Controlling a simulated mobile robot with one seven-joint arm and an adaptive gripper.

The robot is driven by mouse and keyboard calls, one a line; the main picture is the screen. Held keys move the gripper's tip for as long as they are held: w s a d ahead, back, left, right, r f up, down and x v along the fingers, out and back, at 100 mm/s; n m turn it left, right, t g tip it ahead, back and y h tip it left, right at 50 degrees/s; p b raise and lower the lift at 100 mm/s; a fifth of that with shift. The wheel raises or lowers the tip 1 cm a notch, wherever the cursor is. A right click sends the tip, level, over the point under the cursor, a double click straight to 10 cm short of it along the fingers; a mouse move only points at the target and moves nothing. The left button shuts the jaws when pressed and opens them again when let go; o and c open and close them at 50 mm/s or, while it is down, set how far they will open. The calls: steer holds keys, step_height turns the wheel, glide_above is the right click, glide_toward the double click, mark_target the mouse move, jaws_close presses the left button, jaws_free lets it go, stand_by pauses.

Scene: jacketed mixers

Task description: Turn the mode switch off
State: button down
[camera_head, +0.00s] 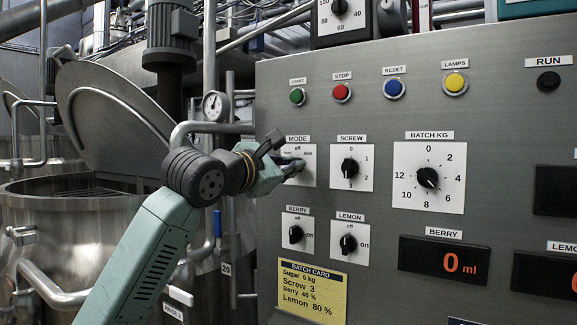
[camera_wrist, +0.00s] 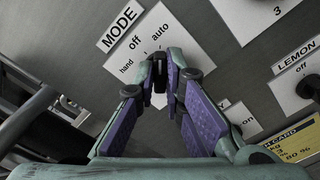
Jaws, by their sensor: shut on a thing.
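The mode switch's white plate (camera_head: 308,172) is at the left of the grey panel, under the MODE label. In the wrist view the plate (camera_wrist: 142,52) shows the words hand, off and auto. My gripper (camera_head: 296,165) reaches the plate from the left in the head view. In the wrist view my gripper (camera_wrist: 160,80) has its two fingers closed on the sides of the dark mode knob (camera_wrist: 159,72). The fingers hide much of the knob. Its tip seems to point toward auto, but I cannot tell this for sure.
The screw knob (camera_head: 349,167) is close on the right, and the berry knob (camera_head: 295,234) and lemon knob (camera_head: 348,243) are below. Start (camera_head: 297,96) and stop (camera_head: 341,93) buttons are above. A steel mixer (camera_head: 85,235) with a raised lid stands left.

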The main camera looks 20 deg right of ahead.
steer(key=shift+n+b, duration=0.3)
steer(key=shift+a+n+b, duration=0.1)
steer(key=shift+n+b, duration=2.4)
steer(key=shift+n, duration=1.5)
steer(key=shift+r, duration=0.1)
steer(key=shift+w, duration=0.1)
steer(key=c, duration=1.7)
jaws_free()
steer(key=v, duration=1.2)
